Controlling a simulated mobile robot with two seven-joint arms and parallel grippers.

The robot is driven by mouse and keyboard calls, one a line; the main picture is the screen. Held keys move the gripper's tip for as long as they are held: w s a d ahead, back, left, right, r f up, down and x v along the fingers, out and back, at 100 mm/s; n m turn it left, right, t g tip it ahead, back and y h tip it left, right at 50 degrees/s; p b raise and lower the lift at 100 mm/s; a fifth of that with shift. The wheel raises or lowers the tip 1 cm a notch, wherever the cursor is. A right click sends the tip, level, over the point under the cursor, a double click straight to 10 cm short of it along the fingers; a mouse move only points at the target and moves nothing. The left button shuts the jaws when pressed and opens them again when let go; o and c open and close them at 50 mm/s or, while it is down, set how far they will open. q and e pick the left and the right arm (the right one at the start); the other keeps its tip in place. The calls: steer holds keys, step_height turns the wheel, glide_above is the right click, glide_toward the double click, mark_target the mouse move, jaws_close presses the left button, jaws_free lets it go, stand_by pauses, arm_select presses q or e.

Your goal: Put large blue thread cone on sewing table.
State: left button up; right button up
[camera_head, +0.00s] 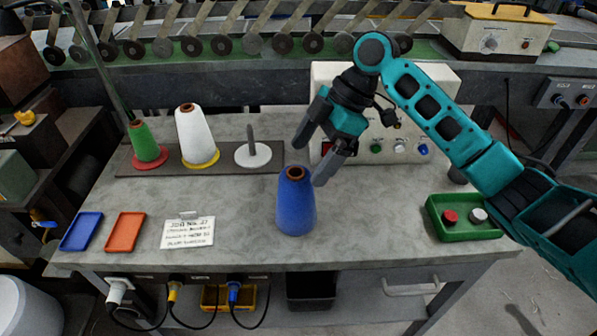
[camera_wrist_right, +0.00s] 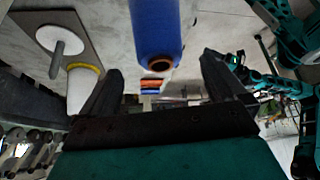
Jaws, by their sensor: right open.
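The large blue thread cone (camera_head: 296,207) stands upright on the grey sewing table (camera_head: 380,215), near its front middle, with its brown top showing. My right gripper (camera_head: 312,160) is just above and behind the cone's top, with its fingers apart and nothing between them. In the right wrist view the blue cone (camera_wrist_right: 155,30) shows ahead, between and beyond the open fingertips (camera_wrist_right: 163,65). The cone looks apart from the fingers. My left gripper is not in the head view; a teal arm at the right of the wrist view does not show clear jaws.
A rack board holds a green cone (camera_head: 145,142), a white cone (camera_head: 196,138) and an empty peg (camera_head: 252,150). A control box (camera_head: 390,120) stands behind. A green tray (camera_head: 460,222), a blue tray (camera_head: 82,231), an orange tray (camera_head: 125,232) and a card (camera_head: 188,232) lie on the table.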

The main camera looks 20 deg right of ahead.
steer(key=v, duration=0.4)
steer(key=shift+s, duration=0.1)
stand_by(0.4)
